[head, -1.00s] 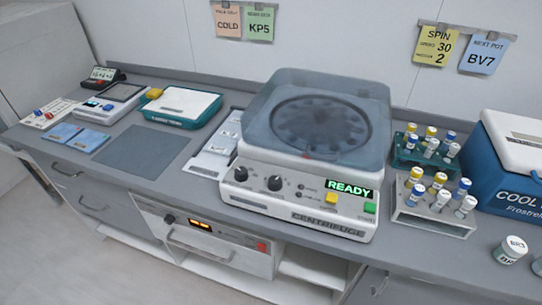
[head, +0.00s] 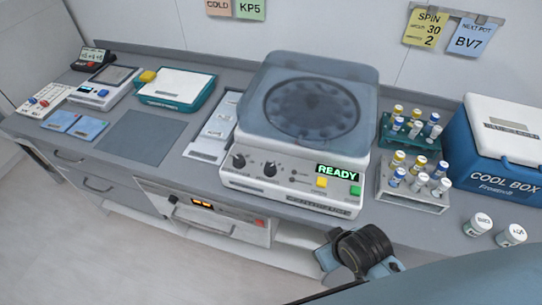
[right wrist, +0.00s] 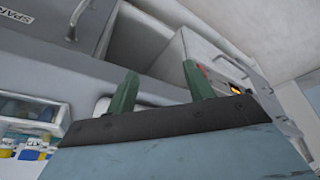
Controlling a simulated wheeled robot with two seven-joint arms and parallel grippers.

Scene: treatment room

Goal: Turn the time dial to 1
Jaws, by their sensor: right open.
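The centrifuge (head: 290,191) stands on the counter with its translucent lid (head: 312,95) down and its display (head: 337,172) reading READY. Its front panel has two black dials, a left dial (head: 239,161) and a right dial (head: 270,169). Their labels and pointer settings are too small to read, so I cannot tell which is the time dial. My right gripper (right wrist: 158,72) shows two green fingers spread apart with nothing between them. In the head view my right arm is low at the front right, apart from the centrifuge; its fingertips are not discernible there. My left gripper is not in view.
A yellow button (head: 321,183) and a green button (head: 355,190) sit right of the dials. Tube racks (head: 411,196), white jars (head: 478,224) and a cool box (head: 500,150) stand to the right. A yellow note (head: 426,28) reads SPIN, 30 and 2. The grey mat (head: 140,137) is bare.

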